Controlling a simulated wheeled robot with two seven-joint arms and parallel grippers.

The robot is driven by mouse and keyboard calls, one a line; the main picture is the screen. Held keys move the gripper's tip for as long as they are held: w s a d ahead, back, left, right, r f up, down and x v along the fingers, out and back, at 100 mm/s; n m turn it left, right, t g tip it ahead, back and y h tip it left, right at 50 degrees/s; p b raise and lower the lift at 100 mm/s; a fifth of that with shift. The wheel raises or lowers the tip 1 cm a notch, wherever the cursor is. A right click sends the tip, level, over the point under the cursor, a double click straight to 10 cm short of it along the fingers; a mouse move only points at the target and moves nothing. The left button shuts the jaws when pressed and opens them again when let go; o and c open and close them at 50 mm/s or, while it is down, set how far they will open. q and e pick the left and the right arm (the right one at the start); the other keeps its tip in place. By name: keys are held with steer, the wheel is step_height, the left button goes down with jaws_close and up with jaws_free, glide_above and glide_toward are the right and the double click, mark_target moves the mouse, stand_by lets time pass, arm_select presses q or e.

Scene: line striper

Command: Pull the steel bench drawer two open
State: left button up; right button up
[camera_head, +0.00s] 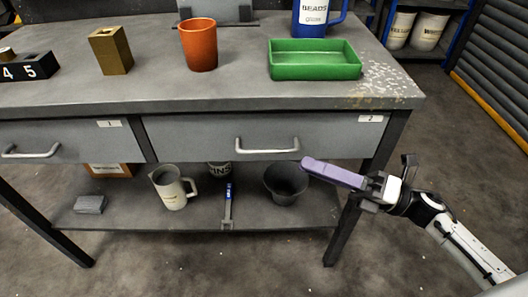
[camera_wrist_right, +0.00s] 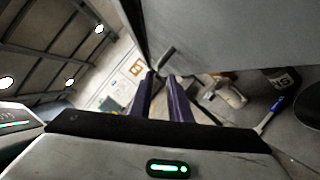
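Drawer two (camera_head: 200,137) of the steel bench is the right-hand drawer, with a "2" label at its upper right. Its front looks flush with the bench. Its bar handle (camera_head: 267,149) is pale metal. My right gripper (camera_head: 304,164) reaches in from the right, with its purple fingertips just below and beside the handle's right end. In the right wrist view the two fingers (camera_wrist_right: 162,76) stand apart with nothing between them, and the handle (camera_wrist_right: 165,58) shows just beyond their tips, beside the drawer front (camera_wrist_right: 220,35). My left gripper is not in view.
Drawer one (camera_head: 60,140) with its handle is on the left. A green tray (camera_head: 315,72), orange cup (camera_head: 199,45) and brass block (camera_head: 110,50) stand on the bench top. The lower shelf holds a jug (camera_head: 172,187) and dark bucket (camera_head: 286,183). Floor right of the bench is clear.

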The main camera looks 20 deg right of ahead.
mark_target(269, 151)
steer(key=x, duration=1)
steer(key=shift+s, duration=0.15)
steer(key=shift+c, duration=0.4)
